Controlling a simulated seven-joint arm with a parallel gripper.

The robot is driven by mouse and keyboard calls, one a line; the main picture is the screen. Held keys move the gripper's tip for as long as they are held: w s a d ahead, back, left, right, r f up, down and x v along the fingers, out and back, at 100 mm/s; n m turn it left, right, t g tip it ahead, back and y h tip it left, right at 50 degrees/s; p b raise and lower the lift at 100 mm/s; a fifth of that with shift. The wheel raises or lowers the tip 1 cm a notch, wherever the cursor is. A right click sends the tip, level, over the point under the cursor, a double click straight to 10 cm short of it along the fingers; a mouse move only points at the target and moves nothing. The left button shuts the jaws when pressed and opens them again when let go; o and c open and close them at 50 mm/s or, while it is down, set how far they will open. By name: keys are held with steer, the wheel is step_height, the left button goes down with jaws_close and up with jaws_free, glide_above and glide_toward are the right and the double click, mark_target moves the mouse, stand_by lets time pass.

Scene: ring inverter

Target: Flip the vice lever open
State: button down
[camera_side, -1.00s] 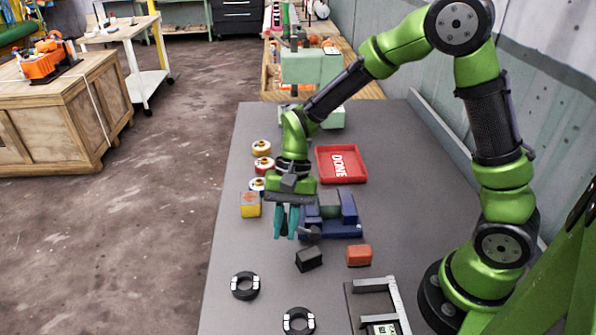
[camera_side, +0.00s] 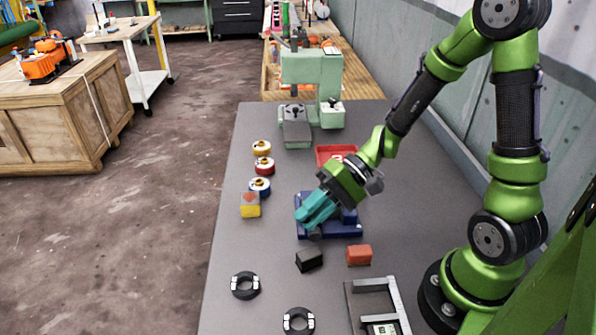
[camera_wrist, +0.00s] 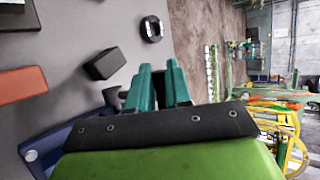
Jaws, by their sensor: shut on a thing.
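The blue vice (camera_side: 342,229) sits on the grey table, largely covered by my gripper (camera_side: 306,222) in the side view. My gripper is tilted, its teal fingers pointing down and to the left over the vice's left part. In the wrist view, the fingers (camera_wrist: 160,84) are close together, and the vice (camera_wrist: 42,150) shows at lower left. A dark knob-like part of the vice (camera_wrist: 113,97) sticks out just left of the fingers. My gripper is shut on the vice lever, which the fingers mostly hide.
A black block (camera_side: 309,259) and an orange-red block (camera_side: 359,255) lie in front of the vice. A yellow box (camera_side: 250,206) and several spools (camera_side: 260,187) stand left. The red tray (camera_side: 325,153) and green press (camera_side: 312,75) are behind. Two black rings (camera_side: 245,286) lie near the front.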

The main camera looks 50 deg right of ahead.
steer(key=shift+s+d+y, duration=0.2)
steer(key=shift+y, duration=0.1)
steer(key=c, duration=1.1)
jaws_free()
steer(key=shift+o, duration=0.2)
steer(key=v, duration=1.7)
steer(key=shift+s+a, duration=0.1)
steer(key=shift+s, duration=0.05)
